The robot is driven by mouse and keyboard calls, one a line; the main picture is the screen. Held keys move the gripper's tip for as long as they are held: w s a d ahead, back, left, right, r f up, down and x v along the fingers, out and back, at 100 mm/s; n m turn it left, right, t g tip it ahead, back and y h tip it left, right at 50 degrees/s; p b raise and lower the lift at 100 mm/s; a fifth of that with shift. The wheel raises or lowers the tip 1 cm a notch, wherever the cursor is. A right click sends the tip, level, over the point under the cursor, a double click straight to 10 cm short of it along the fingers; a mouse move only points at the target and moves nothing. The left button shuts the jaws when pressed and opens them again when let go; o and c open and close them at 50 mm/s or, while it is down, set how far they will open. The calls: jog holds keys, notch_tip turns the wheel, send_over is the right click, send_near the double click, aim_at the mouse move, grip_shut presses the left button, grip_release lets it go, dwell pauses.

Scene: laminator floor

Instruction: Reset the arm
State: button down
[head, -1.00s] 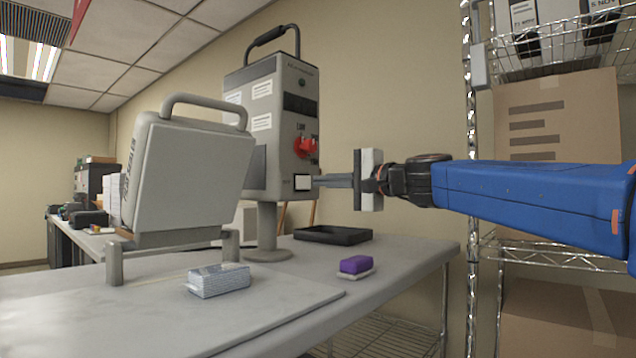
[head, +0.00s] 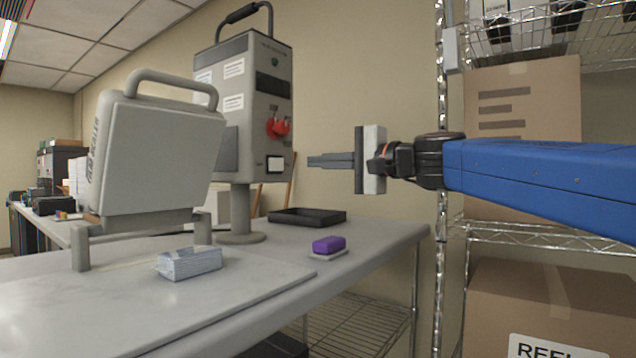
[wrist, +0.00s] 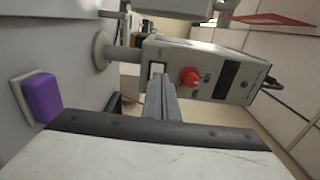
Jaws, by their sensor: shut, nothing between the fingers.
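My gripper (head: 330,161) is at the end of my blue arm, level in the air above the right part of the bench. Its fingers are together with nothing between them, pointing left. In the head view they are a little right of the grey control box (head: 255,105), with a gap of wall between. In the wrist view the closed fingers (wrist: 163,98) overlap the box face, near a white switch plate (wrist: 157,71) and a red knob (wrist: 189,76). I cannot tell the exact distance to the box there.
The bench (head: 385,238) holds a grey laminator lid (head: 155,150), a wrapped block (head: 189,263), a purple block on a pale base (head: 329,245) and a black tray (head: 307,216). A wire rack (head: 440,200) with cardboard boxes (head: 520,110) stands behind my arm.

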jog(key=s+d+f+n+g+h, duration=0.2)
jog(key=s+d+f, duration=0.6)
jog(key=f, duration=0.9)
jog(key=s+d+f+n+g+h, duration=0.2)
jog(key=s+d+f+h, duration=0.5)
jog(key=s+f, duration=0.6)
jog(key=s+d+f+n+g+h, duration=0.2)
jog(key=s+d+f+h, duration=0.3)
jog(key=f, duration=1.6)
jog(key=s+d+n, duration=0.1)
jog(key=s+d, duration=0.4)
jog(key=d, duration=0.1)
jog(key=shift+s+n+g, duration=0.2)
jog(key=shift+n+g, duration=0.1)
jog(key=shift+n, duration=0.1)
jog(key=shift+d, duration=0.1)
